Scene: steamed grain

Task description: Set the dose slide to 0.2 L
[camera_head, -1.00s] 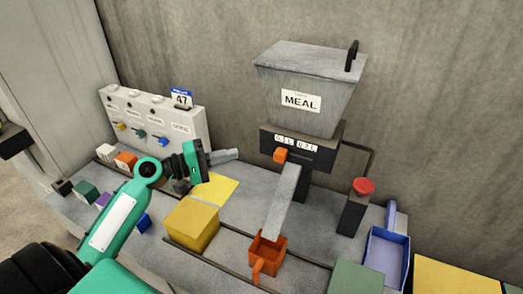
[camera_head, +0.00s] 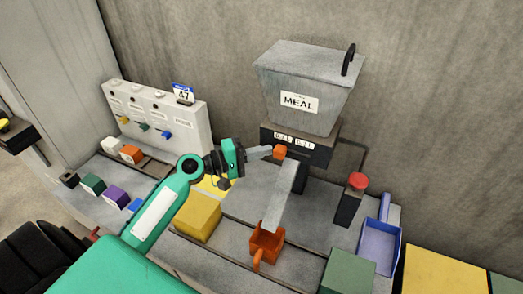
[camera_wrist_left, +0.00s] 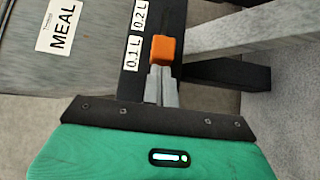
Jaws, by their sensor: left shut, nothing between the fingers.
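The dose slide's orange knob (camera_head: 279,151) sits on the dark front bar (camera_head: 322,157) of the grey MEAL hopper (camera_head: 305,95), below the 0.1 L label (camera_head: 283,136). The 0.2 L label (camera_head: 303,143) is to its right. My left gripper (camera_head: 262,153) is shut and empty, with its fingertips at the knob's left side. In the left wrist view the shut fingers (camera_wrist_left: 162,72) end right at the orange knob (camera_wrist_left: 164,49), beside the 0.1 L label (camera_wrist_left: 133,53); I cannot tell whether they touch. My right gripper is not in view.
A sloping grey chute (camera_head: 282,195) runs down to an orange cup (camera_head: 266,242). A red button on a dark post (camera_head: 348,205) stands right of the hopper. A white panel with coloured levers (camera_head: 150,112) is at left.

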